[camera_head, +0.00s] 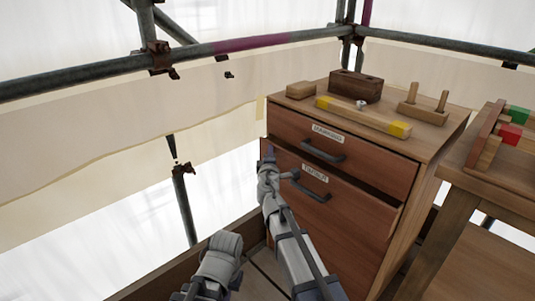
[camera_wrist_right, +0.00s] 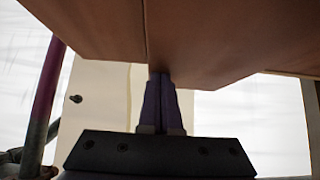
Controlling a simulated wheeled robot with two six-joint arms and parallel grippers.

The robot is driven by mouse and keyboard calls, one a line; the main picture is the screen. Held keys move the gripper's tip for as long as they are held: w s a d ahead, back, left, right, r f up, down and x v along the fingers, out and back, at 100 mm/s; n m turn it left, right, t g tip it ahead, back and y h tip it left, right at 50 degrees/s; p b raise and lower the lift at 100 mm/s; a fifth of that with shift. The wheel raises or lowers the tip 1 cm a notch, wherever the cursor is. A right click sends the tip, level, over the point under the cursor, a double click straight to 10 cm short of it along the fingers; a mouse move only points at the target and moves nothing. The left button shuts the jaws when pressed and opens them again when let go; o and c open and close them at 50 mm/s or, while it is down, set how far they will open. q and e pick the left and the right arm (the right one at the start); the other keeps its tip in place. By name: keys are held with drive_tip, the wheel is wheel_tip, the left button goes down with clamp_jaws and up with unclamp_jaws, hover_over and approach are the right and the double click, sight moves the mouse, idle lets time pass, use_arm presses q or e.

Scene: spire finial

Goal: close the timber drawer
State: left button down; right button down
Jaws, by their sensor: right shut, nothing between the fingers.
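A brown wooden cabinet (camera_head: 425,170) has two drawers, each with a dark handle and a small label too small to read surely. The lower drawer (camera_head: 345,222), likely the timber one, stands out a little, with a dark gap along its top edge. The upper drawer (camera_head: 375,165) looks flush. My right gripper (camera_head: 269,155) is shut and empty, with purple fingers, at the left edge of the lower drawer front. In the right wrist view the fingers (camera_wrist_right: 160,100) point at brown wood (camera_wrist_right: 210,40); I cannot tell whether they touch it. My left gripper is not in view.
On the cabinet top are a dark wooden block (camera_head: 356,86), a yellow-ended bar (camera_head: 362,117) and a pegged stand (camera_head: 424,107). A wooden table with coloured blocks (camera_head: 510,134) stands at the right. Scaffold poles (camera_head: 184,205) and pale sheeting are at the left.

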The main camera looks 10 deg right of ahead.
sight(281, 150)
drive_tip(key=w+d, duration=0.1)
drive_tip(key=d, duration=0.1)
drive_tip(key=w+d, duration=0.1)
drive_tip(key=shift+w+d, duration=0.35)
drive_tip(key=shift+w, duration=0.05)
drive_tip(key=shift+w+d, duration=0.1)
drive_tip(key=shift+d, duration=0.1)
